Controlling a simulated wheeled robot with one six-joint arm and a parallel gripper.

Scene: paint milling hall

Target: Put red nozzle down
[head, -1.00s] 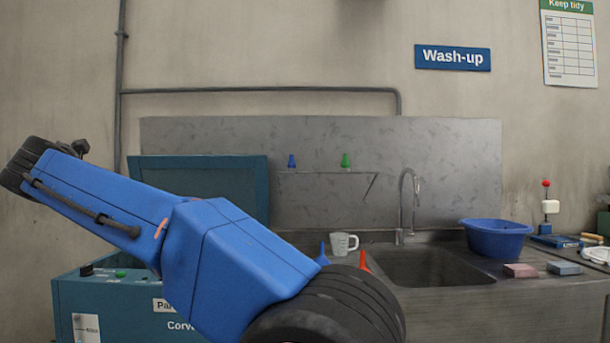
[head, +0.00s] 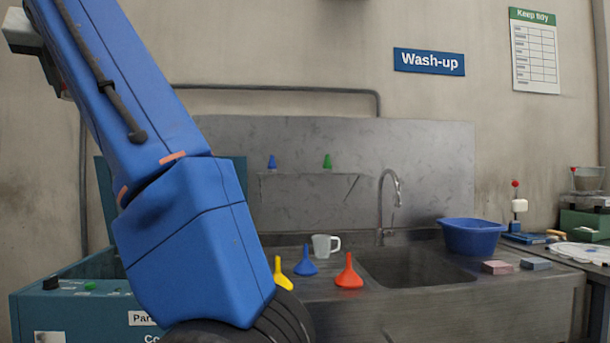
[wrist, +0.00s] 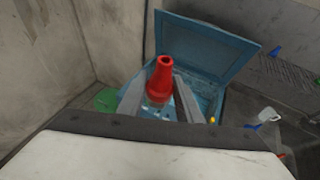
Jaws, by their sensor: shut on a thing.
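The red nozzle (wrist: 161,78) is upright in the wrist view, between the two grey fingers of my gripper (wrist: 160,97), which is shut on it. The teal parts washer (wrist: 207,45) lies behind and below it with its lid open; I cannot tell the height of the nozzle above it. In the head view my arm covers much of the washer (head: 75,310), and my gripper and the red nozzle are out of the picture. A blue nozzle (head: 272,162) and a green nozzle (head: 327,161) stand on the wall shelf (head: 300,174).
A blue basin (head: 470,237) and two blocks (head: 497,267) stand farther right. A green object (wrist: 107,99) lies left of the washer.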

